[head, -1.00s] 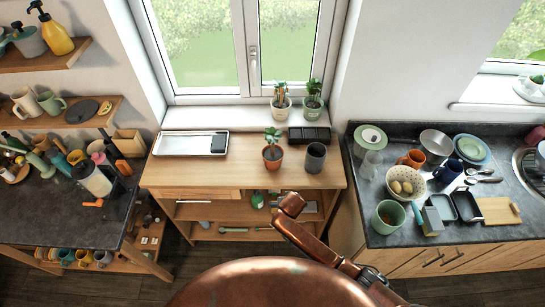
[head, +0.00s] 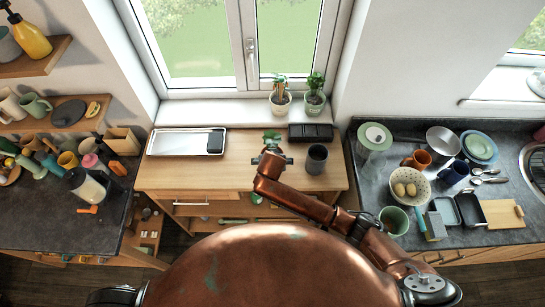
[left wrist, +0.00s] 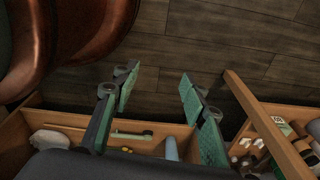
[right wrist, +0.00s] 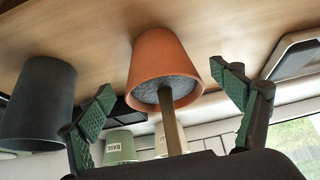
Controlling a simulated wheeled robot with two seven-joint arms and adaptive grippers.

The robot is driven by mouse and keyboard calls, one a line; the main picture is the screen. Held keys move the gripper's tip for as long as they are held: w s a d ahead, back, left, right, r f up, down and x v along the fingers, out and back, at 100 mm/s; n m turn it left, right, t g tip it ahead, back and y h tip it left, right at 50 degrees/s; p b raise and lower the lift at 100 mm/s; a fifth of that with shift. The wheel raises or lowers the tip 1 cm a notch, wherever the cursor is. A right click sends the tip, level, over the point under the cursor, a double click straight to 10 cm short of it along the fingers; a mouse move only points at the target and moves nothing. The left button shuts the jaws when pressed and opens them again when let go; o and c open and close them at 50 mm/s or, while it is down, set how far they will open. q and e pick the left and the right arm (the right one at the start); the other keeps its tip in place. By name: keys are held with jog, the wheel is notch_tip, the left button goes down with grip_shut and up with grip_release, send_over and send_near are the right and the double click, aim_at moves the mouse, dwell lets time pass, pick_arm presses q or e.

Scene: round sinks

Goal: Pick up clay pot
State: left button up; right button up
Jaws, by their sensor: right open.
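The orange clay pot (right wrist: 165,60) stands on the wooden table and shows upside down in the right wrist view, with dark soil and a stem. In the head view only its plant's green leaves (head: 271,136) show clearly above my right gripper (head: 270,158), which hides most of the pot. My right gripper (right wrist: 170,105) is open, its green-padded fingers to either side of the pot in the picture and apart from it. My left gripper (left wrist: 158,95) is open and empty in its wrist view, with dark floor and a shelf unit beyond it.
A dark grey cup (head: 317,158) stands close to the right of the pot. A metal tray (head: 187,142) lies at the table's left, a black tray (head: 311,132) at the back. Two potted plants (head: 280,102) stand on the sill. The table's front left is clear.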

jog(key=x, duration=0.2)
jog(key=shift+w+f+p, duration=0.1)
jog(key=shift+f+p, duration=0.25)
jog(key=x, duration=0.2)
jog(key=shift+f, duration=0.25)
jog(key=shift+w+f, duration=0.25)
jog(key=shift+f, duration=0.15)
jog(key=c, duration=1.2)
pick_arm(q)
jog(key=shift+s+a+r, duration=0.15)
jog(key=shift+s+r, duration=0.4)
jog(key=shift+s, duration=0.3)
pick_arm(e)
jog(key=c, duration=0.3)
